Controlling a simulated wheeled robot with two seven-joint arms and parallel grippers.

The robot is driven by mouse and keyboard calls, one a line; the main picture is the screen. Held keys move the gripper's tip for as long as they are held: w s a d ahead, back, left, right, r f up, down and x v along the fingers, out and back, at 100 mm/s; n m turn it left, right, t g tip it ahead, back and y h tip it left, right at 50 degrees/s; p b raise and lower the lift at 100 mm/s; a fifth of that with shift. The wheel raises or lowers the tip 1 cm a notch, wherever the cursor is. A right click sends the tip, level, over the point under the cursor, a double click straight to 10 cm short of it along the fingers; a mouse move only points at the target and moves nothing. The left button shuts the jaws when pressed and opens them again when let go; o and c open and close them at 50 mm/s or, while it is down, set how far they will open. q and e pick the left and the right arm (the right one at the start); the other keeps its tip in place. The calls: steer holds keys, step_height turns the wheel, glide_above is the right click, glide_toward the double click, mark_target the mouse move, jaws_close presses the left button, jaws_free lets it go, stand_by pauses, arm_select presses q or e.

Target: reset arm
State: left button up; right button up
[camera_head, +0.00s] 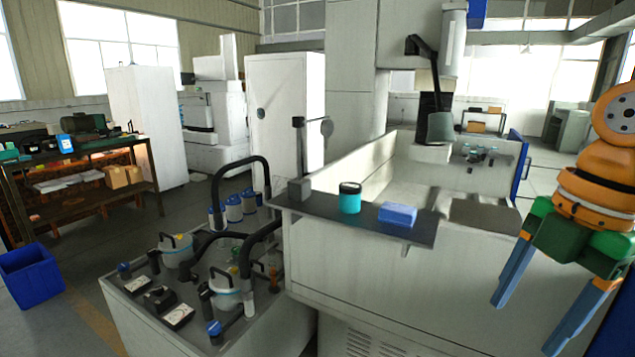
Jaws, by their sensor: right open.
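My right gripper (553,301) hangs at the right edge of the head view, on an orange and green arm. Its two blue fingers are spread wide apart and point down and left, with nothing between them. It is apart from the things on the dark shelf and is in front of the machine's right side. My left gripper is not in view.
A dark shelf (340,222) on the white machine's front holds a teal cup with a black lid (350,199), a blue block (397,214) and a small grey block (299,189). A unit with hoses and canisters (180,270) stands left. A blue bin (32,277) is on the floor.

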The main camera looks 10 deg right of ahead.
steer(key=w+d+f+m+t+y+b, duration=0.2)
steer(key=w+d+f+t+y, duration=0.25)
steer(key=w+f, duration=0.35)
steer(key=w+d+f+m+t+y+b, duration=0.2)
steer(key=w+d+f+t+y, duration=0.1)
steer(key=w+d+f+t, duration=0.35)
steer(key=s+d+f+m+t+h+b, duration=0.1)
steer(key=d+f+m+h, duration=0.15)
steer(key=f, duration=0.65)
steer(key=d+f+m+h+b, duration=0.1)
steer(key=d+f+m+h, duration=0.2)
steer(key=f, duration=0.7)
steer(key=s+d+f+m+t+h, duration=0.1)
steer(key=f+m+h, duration=0.25)
steer(key=f, duration=0.55)
steer(key=s+a+f+m+g+h+b, duration=0.1)
steer(key=s+a+f+m+g, duration=0.15)
steer(key=s+a+f, duration=0.65)
steer(key=s+f+m+g+h+b, duration=0.1)
steer(key=s+f+g, duration=0.4)
steer(key=f, duration=0.9)
steer(key=s+a+f+g+y, duration=0.1)
steer(key=s+a+f+g, duration=0.1)
steer(key=s+a+f, duration=0.3)
steer(key=s+a+f+g+y+b, duration=0.1)
steer(key=s+a+f+g, duration=0.2)
steer(key=s+a, duration=0.9)
steer(key=shift+s+a+f, duration=0.25)
steer(key=shift+a+f, duration=0.35)
steer(key=shift+f, duration=0.25)
